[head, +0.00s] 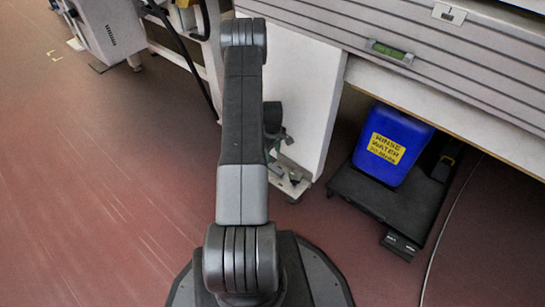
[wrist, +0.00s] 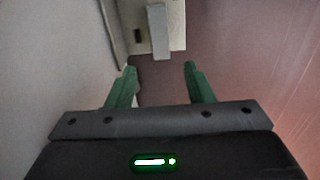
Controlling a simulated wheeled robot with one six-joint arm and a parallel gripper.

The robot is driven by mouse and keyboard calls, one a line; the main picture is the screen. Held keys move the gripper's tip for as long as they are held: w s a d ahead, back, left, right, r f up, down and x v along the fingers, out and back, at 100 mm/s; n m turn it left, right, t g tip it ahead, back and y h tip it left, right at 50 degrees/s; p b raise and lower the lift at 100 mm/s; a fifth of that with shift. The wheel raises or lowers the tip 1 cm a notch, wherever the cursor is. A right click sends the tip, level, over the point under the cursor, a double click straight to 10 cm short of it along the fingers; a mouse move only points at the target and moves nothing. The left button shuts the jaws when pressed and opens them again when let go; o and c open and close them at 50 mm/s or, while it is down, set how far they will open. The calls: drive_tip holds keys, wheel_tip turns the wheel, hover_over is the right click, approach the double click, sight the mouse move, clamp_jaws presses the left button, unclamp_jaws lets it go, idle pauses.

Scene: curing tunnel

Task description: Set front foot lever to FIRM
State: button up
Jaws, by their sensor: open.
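In the wrist view, a light grey bar (wrist: 158,32), which looks like the foot lever, projects from a pale plate (wrist: 176,10) with a dark slot at its left. No FIRM marking can be read. My gripper (wrist: 160,68) has two green fingers, spread apart with nothing between them. The bar's near end lies just beyond the fingertips, roughly in line with the gap; its exact distance cannot be told. In the head view, a pale foot plate (head: 291,181) shows low beside the white panel, and my arm largely hides my gripper and the lever.
The white panel (head: 299,88) stands close by; a pale wall fills the wrist view's left. A blue rinse-water container (head: 407,128) sits on a black platform (head: 361,195) under the bench at right. A thin cable (head: 437,236) crosses the floor. Red floor at left is open.

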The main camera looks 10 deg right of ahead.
wheel_tip(320, 180, up, 5)
drive_tip(key=p, duration=0.1)
hover_over(272, 167)
drive_tip(key=shift+w+d+r, duration=0.15)
drive_tip(key=shift+r, duration=0.05)
drive_tip(key=shift+f, duration=0.1)
wheel_tip(272, 167, down, 14)
drive_tip(key=b, duration=0.5)
drive_tip(key=shift+a+r+n, duration=0.2)
drive_tip(key=shift+n, duration=0.4)
